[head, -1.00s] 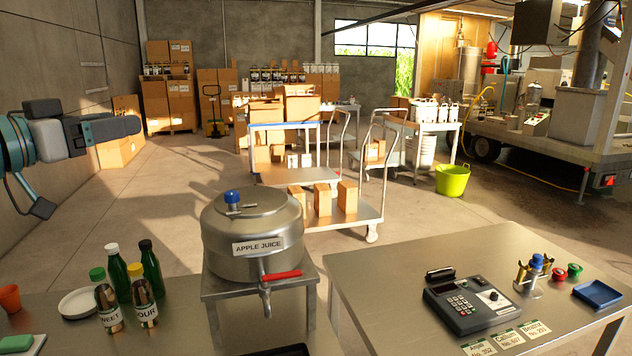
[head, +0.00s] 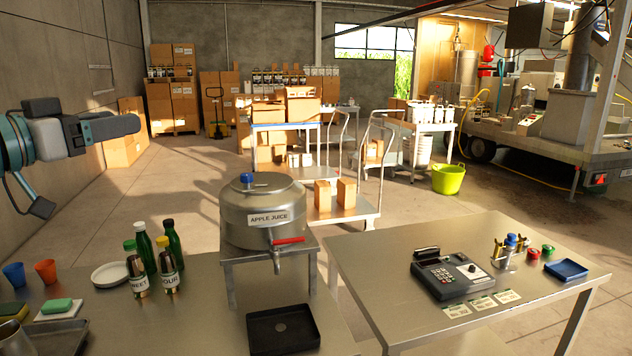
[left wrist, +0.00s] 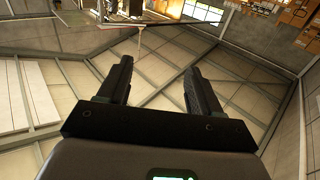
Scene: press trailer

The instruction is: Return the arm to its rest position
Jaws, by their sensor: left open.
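My left gripper (head: 128,127) is held up at the left side of the head view, clear of the table and of everything on it. In the left wrist view its two dark fingers (left wrist: 158,92) stand apart with nothing between them. Behind them that view shows wall or ceiling panels and beams. My right gripper is in neither view.
A steel table (head: 200,305) holds the apple juice pot (head: 262,210) on its stand, bottles, a white plate (head: 110,272), cups and a black tray (head: 283,328). A second table (head: 400,255) holds a card terminal (head: 452,274) and a blue tray (head: 566,270). Open floor lies behind.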

